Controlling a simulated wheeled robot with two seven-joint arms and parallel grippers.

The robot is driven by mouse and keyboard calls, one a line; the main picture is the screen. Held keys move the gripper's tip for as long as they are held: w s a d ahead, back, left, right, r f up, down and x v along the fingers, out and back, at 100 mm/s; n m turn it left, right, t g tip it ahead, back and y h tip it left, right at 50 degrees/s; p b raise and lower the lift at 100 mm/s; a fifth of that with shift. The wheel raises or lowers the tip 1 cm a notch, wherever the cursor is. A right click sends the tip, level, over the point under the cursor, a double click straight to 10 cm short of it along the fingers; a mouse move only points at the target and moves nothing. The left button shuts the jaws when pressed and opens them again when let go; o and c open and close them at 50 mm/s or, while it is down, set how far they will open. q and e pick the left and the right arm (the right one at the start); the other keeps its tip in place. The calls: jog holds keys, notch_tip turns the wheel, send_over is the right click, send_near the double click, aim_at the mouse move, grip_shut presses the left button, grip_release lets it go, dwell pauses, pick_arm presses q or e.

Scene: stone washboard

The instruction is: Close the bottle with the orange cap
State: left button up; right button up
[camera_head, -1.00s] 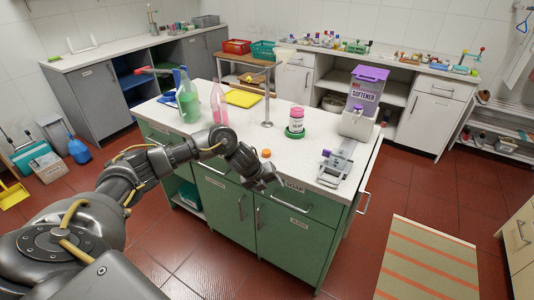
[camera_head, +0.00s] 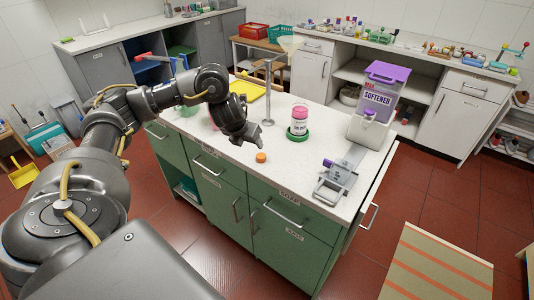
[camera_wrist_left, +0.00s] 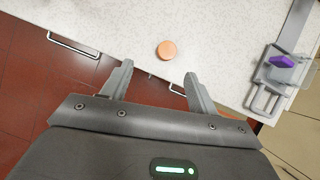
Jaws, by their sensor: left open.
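The small orange cap (camera_head: 261,157) lies on the white counter near its front edge. It also shows in the left wrist view (camera_wrist_left: 167,50), just ahead of the fingertips and roughly centred between them. My left gripper (camera_head: 252,143) is above the counter, behind the cap in the head view. In the wrist view its jaws (camera_wrist_left: 159,72) are apart with nothing between them. A pink bottle (camera_head: 212,122) and a green bottle (camera_head: 188,109) stand behind my left arm, mostly hidden by it; their tops cannot be seen. My right gripper is not in view.
A pink-and-white jar (camera_head: 299,120) stands on a green base right of the cap. A metal post (camera_head: 268,95) rises behind it. A grey device with a purple knob (camera_head: 342,172) and a softener container (camera_head: 378,95) are at the right. The counter around the cap is clear.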

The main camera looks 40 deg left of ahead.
pick_arm(q)
jog(key=b, duration=0.2)
send_over(261, 158)
jog(key=s, duration=0.2)
jog(key=f, duration=0.4)
jog(key=shift+s+a+f, duration=0.1)
jog(key=shift+s+a, duration=0.05)
jog(key=shift+a, duration=0.05)
jog(key=shift+a+f, duration=0.15)
jog(key=shift+f, duration=0.15)
jog(key=shift+w, duration=0.2)
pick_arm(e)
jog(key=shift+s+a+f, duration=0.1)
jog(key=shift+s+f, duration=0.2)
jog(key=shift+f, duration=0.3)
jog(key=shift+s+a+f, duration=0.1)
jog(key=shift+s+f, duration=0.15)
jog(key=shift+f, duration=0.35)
pick_arm(q)
jog(key=shift+r, duration=0.1)
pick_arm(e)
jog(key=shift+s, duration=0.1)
